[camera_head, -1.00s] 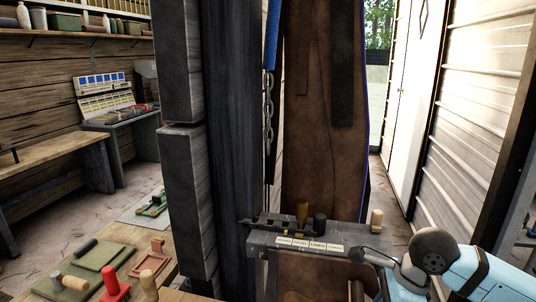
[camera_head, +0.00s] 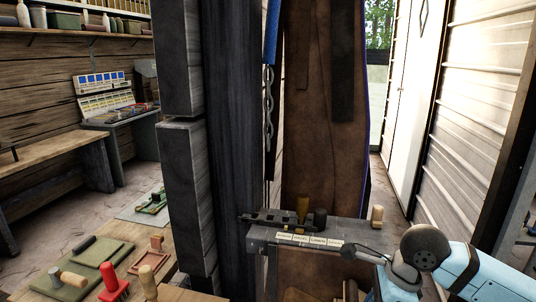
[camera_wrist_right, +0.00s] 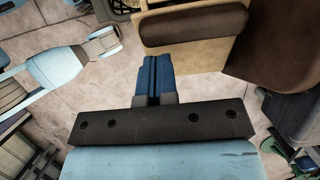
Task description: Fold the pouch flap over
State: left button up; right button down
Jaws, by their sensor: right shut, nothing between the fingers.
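In the right wrist view, my right gripper (camera_wrist_right: 152,78) has its two blue fingers together with nothing between them. Just ahead of and to the right of the fingertips is a tan, box-like body (camera_wrist_right: 208,53) with a dark brown padded strip (camera_wrist_right: 195,24) across it. A larger dark brown leather-like piece (camera_wrist_right: 285,50) lies at its right. I cannot tell for sure which of these is the pouch flap. The fingertips look close to the tan body, but contact cannot be told. In the head view my right arm shows at lower right, its gripper out of frame. My left gripper is not seen.
A narrow shelf (camera_head: 335,230) with labels and small tools stands before a hanging brown leather apron (camera_head: 305,150). A dark post (camera_head: 230,130) rises left of it. A workbench (camera_head: 165,262) with mats and a red-handled tool (camera_head: 113,283) is at lower left. Paved floor shows below my right gripper.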

pick_arm(q)
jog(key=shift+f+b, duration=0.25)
jog(key=shift+b, duration=0.05)
pick_arm(e)
jog(key=shift+a+f, duration=0.35)
jog(key=shift+f, duration=0.05)
pick_arm(q)
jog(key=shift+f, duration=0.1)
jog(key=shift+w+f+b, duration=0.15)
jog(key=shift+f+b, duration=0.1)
jog(key=shift+b, duration=0.4)
pick_arm(e)
jog(key=shift+w+a+f, duration=0.2)
jog(key=shift+a+f, duration=0.25)
jog(key=shift+f, duration=0.1)
